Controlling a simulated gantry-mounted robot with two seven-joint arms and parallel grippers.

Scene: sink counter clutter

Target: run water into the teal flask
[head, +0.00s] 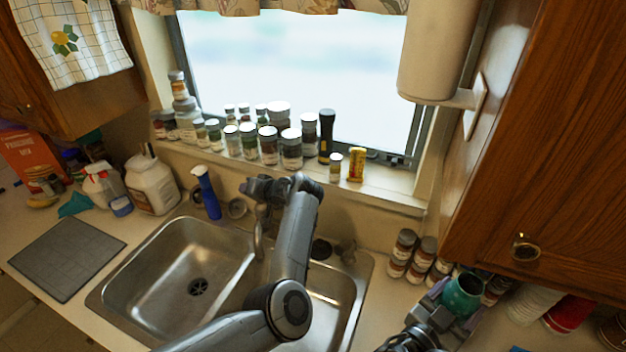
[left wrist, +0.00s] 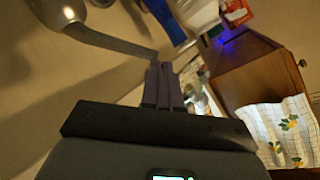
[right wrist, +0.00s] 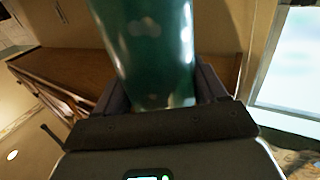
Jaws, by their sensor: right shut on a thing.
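The teal flask (head: 462,293) is in my right gripper (head: 447,308), above the counter right of the sink. In the right wrist view the flask (right wrist: 155,50) fills the space between the two fingers. Its tilt is hard to tell. The faucet spout (head: 259,235) rises behind the sink and hangs over the basins; it also shows close up in the left wrist view (left wrist: 85,32). My left gripper (head: 260,187) is above and behind the spout, with its fingers (left wrist: 163,85) together and nothing between them. My left forearm hides part of the faucet's surroundings.
The double sink (head: 165,270) lies across the middle, partly under my left arm. A blue spray bottle (head: 207,195) and white jug (head: 152,185) stand left of the faucet. Jars crowd the windowsill. Spice jars (head: 402,253) stand by the right gripper, under a wooden cabinet (head: 550,150).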

